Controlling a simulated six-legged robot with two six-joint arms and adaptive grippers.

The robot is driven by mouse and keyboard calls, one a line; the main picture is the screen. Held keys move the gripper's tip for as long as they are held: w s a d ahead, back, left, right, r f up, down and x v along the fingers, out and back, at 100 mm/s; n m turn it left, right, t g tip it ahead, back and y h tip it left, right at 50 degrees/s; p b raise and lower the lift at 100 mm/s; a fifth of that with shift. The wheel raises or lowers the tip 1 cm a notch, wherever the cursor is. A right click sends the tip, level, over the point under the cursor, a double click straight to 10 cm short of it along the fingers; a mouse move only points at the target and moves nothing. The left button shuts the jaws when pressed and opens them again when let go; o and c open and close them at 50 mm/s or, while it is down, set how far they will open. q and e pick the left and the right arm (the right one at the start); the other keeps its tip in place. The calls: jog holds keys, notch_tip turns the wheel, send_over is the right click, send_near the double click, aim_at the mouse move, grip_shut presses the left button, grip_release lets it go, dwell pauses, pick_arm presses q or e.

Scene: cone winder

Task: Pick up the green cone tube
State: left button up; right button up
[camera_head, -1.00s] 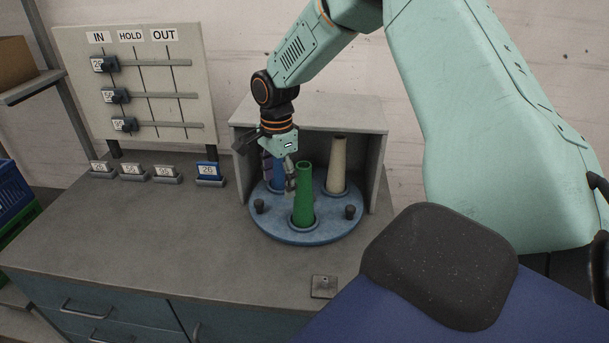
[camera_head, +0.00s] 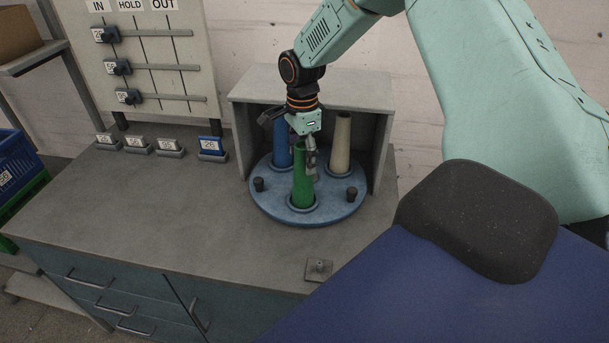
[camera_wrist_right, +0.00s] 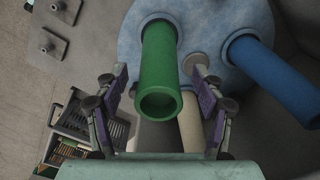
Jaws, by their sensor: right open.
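The green cone tube (camera_head: 302,178) stands upright on the blue round turntable (camera_head: 262,207), at its front. In the right wrist view the green cone tube (camera_wrist_right: 160,70) points its open end at the camera. My right gripper (camera_head: 308,165) is right at the tube's upper part. In the right wrist view my right gripper (camera_wrist_right: 160,125) is open, one finger on each side of the tube, with gaps visible. The fingers are not closed on it. My left gripper is in neither current view.
A blue tube (camera_head: 282,150) and a cream tube (camera_head: 340,145) stand behind the green one, inside a grey hood (camera_head: 310,88). Dark knobs sit on the turntable. A board with sliders (camera_head: 150,65) and small numbered blocks stand left.

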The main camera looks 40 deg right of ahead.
notch_tip(320, 180, down, 2)
jog(key=shift+f, duration=0.25)
jog(key=shift+a, duration=0.15)
jog(key=shift+c, duration=0.3)
jog(key=shift+d, duration=0.25)
jog(key=c, duration=0.4)
jog(key=shift+a, duration=0.15)
jog(key=c, duration=0.5)
jog(key=shift+c, duration=0.9)
